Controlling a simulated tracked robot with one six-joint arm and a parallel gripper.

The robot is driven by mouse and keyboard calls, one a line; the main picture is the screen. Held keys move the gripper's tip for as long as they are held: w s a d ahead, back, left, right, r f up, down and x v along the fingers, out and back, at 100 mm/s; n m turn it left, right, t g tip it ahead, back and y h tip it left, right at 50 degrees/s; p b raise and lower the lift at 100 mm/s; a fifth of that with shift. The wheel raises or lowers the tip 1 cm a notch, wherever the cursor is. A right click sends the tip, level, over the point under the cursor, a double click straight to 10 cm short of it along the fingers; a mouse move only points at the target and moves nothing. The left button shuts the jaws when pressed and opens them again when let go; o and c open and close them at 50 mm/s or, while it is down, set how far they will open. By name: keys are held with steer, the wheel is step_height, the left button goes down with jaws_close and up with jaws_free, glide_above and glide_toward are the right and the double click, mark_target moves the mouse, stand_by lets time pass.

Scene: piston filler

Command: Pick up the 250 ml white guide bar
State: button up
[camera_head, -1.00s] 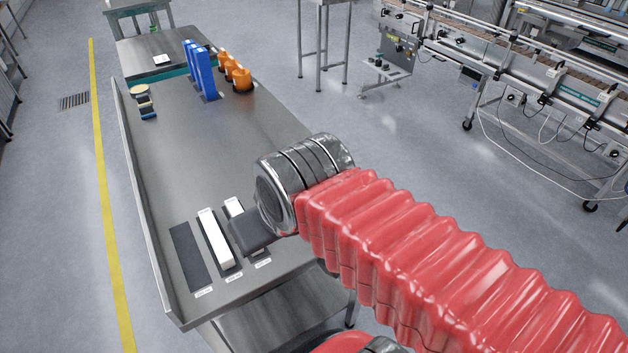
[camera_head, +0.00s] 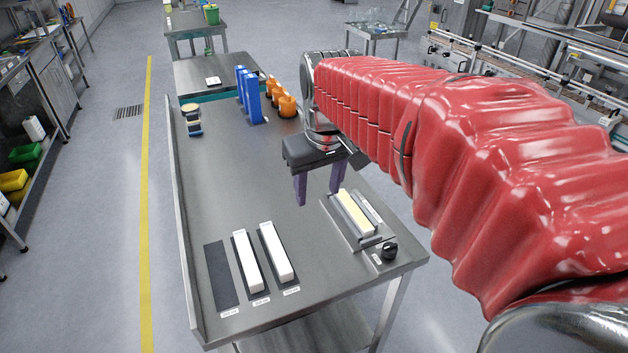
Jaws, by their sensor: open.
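Two white guide bars lie in dark labelled trays at the front of the steel bench: a middle bar (camera_head: 248,262) and a right bar (camera_head: 277,252). The labels at their near ends are too small to read, so I cannot tell which is the 250 ml one. My gripper (camera_head: 319,190) has two purple fingers pointing down, spread apart with nothing between them. It is above the bench, beyond and to the right of the bars, apart from both.
An empty dark tray (camera_head: 221,276) is left of the bars. A metal fixture (camera_head: 368,239) with a cream bar (camera_head: 354,211) and a black knob (camera_head: 389,251) sits to the right. Blue blocks (camera_head: 250,97) and orange parts (camera_head: 287,104) stand at the back. The bench's middle is clear.

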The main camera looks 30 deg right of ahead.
steer(key=w+d+f+g, duration=0.2)
steer(key=w+d, duration=0.5)
steer(key=d, duration=0.1)
steer(key=g, duration=0.1)
glide_above(353, 208)
step_height(353, 208, down, 5)
steer(key=shift+w+r+y, duration=0.1)
steer(key=shift+r+y, duration=0.05)
steer(key=shift+y, duration=0.15)
step_height(353, 208, down, 9)
steer(key=shift+r, duration=0.15)
steer(key=shift+f, duration=2.6)
steer(key=shift+c, duration=0.3)
